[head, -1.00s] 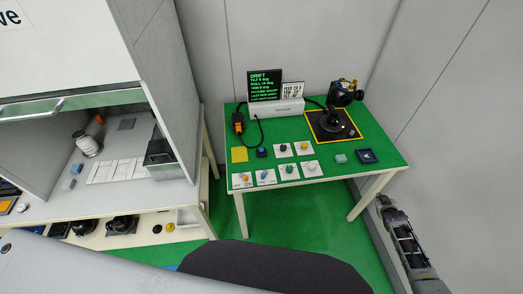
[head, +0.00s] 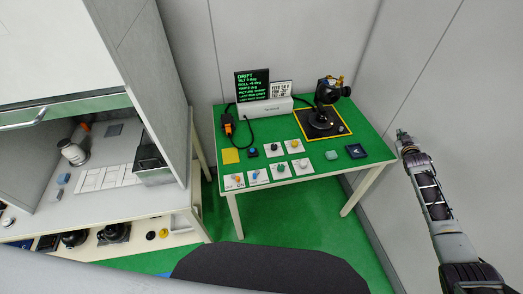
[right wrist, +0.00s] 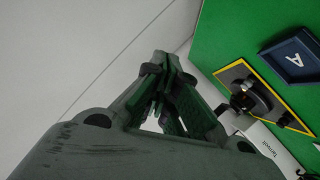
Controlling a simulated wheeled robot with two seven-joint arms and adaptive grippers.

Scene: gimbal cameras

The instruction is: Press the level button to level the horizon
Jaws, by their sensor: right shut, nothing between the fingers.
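The labels are too small to tell which is the level button. My right gripper (head: 402,136) is shut and empty, right of the table and apart from it; it also shows in the right wrist view (right wrist: 163,62). My left gripper is not in view.
A cabinet bench (head: 95,205) is at the left, a grey wall at the right.

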